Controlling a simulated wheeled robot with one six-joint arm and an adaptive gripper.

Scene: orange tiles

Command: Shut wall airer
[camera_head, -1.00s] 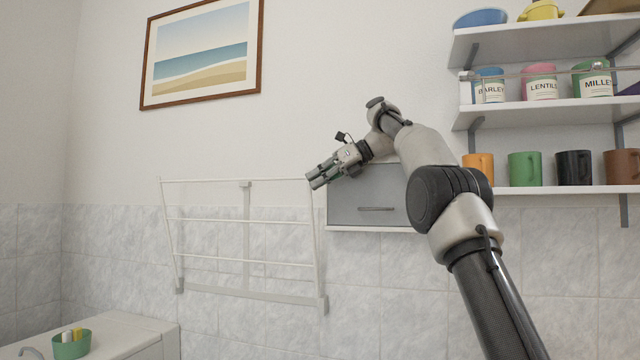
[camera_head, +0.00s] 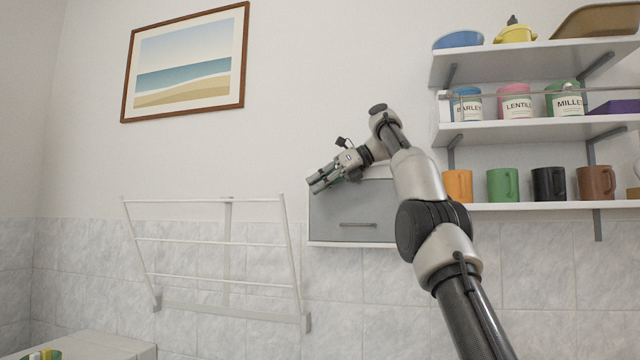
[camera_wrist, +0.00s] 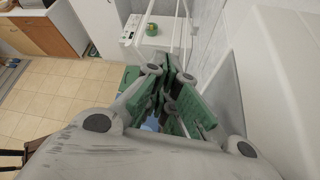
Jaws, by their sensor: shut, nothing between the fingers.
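The white wall airer (camera_head: 210,241) is fixed to the tiled wall left of centre in the head view. Its frame of thin rails tilts out from the wall, with its lower mounts near the wall bar. My gripper (camera_head: 314,187) is shut and empty, above and to the right of the airer's upper right corner, in front of the grey cabinet's upper left corner. It appears apart from the airer. In the wrist view, my gripper (camera_wrist: 172,105) points down and white rails of the airer (camera_wrist: 183,22) show beyond the fingers.
A grey wall cabinet (camera_head: 345,226) hangs right of the airer. White shelves (camera_head: 520,133) with mugs and canisters stand further right. A framed beach picture (camera_head: 187,62) hangs above. A white appliance (camera_head: 95,346) stands below left. The wall between picture and airer is bare.

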